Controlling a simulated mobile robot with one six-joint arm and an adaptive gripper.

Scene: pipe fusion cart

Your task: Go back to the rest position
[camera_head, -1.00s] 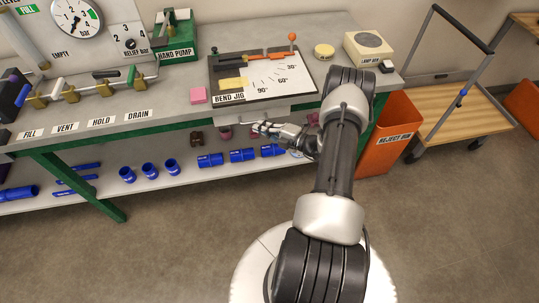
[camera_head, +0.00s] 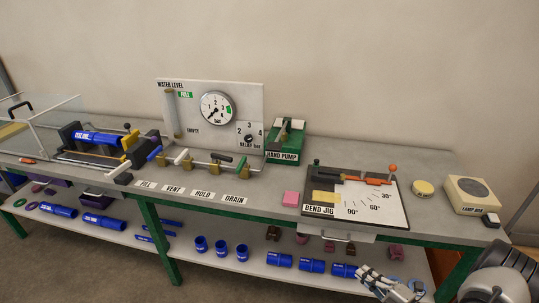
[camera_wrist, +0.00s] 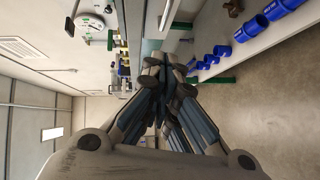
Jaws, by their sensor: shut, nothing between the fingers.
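My gripper (camera_head: 390,286) shows at the bottom right of the head view, in front of the bench's lower shelf. In the wrist view my gripper (camera_wrist: 168,65) has its fingers together, with nothing between them. It is apart from the bench and touches nothing that I can see. Part of my arm shows at the bottom right corner of the head view; the rest is out of frame.
Blue pipe fittings (camera_head: 311,266) lie on the lower shelf (camera_head: 190,262). Floor is free in front.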

